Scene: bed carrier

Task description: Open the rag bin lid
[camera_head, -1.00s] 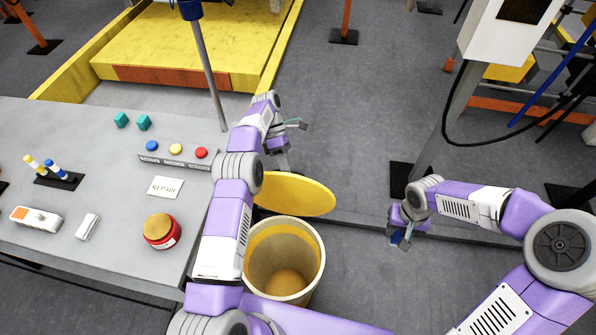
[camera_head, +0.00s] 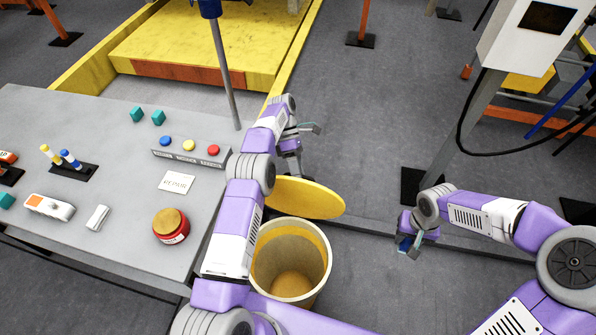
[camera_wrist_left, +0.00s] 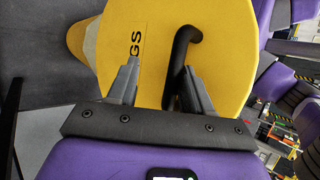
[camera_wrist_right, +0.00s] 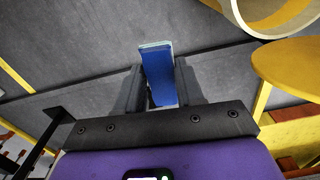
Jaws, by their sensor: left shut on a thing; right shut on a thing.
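The rag bin (camera_head: 322,270) is a pale round bin, its mouth uncovered, below centre in the head view; its inside is yellowish. Its yellow lid (camera_head: 310,199) stands raised at the bin's far side. In the left wrist view the lid (camera_wrist_left: 228,35) shows the letters "GS" and a black bent handle (camera_wrist_left: 181,55). My right gripper (camera_head: 408,246) is shut on a blue block (camera_wrist_right: 158,75), held above the floor right of the bin.
A yellow platform (camera_head: 200,50) lies behind. A white cabinet (camera_head: 535,35) stands at right.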

